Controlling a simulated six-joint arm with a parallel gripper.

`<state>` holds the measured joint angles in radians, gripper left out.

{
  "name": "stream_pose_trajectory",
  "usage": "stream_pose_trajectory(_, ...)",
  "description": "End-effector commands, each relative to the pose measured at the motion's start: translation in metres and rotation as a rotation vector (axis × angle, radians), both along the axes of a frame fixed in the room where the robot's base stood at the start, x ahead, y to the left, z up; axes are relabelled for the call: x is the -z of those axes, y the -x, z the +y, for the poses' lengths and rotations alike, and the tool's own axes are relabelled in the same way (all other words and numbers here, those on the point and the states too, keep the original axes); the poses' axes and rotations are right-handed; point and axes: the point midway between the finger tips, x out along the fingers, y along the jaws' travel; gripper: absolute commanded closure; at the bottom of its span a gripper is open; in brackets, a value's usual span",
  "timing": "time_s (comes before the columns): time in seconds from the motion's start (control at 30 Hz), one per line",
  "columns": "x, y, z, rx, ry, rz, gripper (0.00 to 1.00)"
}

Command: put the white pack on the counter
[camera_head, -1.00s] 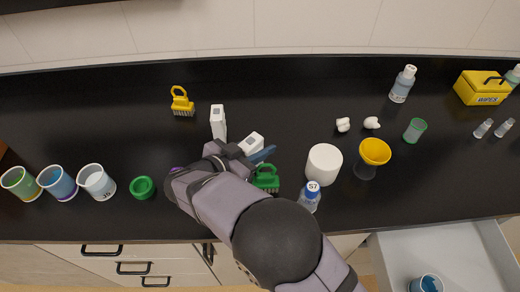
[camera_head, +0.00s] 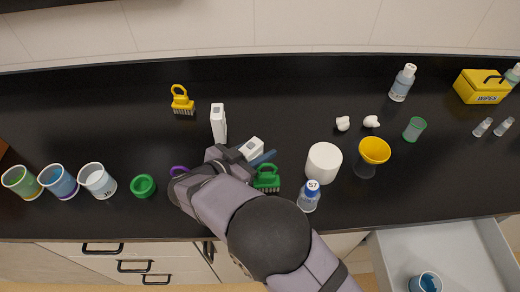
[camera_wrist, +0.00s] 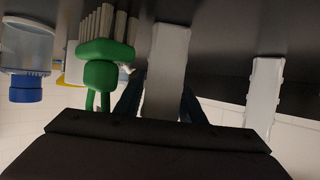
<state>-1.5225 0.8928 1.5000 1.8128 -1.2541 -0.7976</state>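A white pack (camera_head: 252,148) with a dark mark on top is at my gripper, left of the green brush (camera_head: 266,180). In the wrist view the same pack (camera_wrist: 167,75) stands between my two dark blue fingers, which appear to press on both its sides. My gripper (camera_head: 248,158) is shut on it. My wrist hides the pack's lower part in the head view, so I cannot tell whether it touches the black counter (camera_head: 300,110). A second white pack (camera_head: 218,122) stands upright on the counter to the left, also in the wrist view (camera_wrist: 263,95).
The green brush is close to my gripper's right side. A white cylinder (camera_head: 323,163) and a blue-capped bottle (camera_head: 309,197) stand further right. A yellow brush (camera_head: 182,101) is back left. A green ring (camera_head: 143,186) and several cups are left. The counter's back middle is clear.

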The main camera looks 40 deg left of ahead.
Motion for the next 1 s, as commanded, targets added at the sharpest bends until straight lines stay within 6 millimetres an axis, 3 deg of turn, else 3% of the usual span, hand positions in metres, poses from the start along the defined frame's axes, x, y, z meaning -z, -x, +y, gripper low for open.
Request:
stream_pose_trajectory(0.27, -0.010, 0.022, 0.001, -0.003, -0.003, 0.000, 0.64)
stream_pose_trajectory(0.7, -0.039, 0.091, 0.001, -0.002, -0.003, 0.000, 0.64)
stream_pose_trajectory(1.0, -0.048, 0.110, 0.000, 0.000, -0.001, 0.000, 0.64)
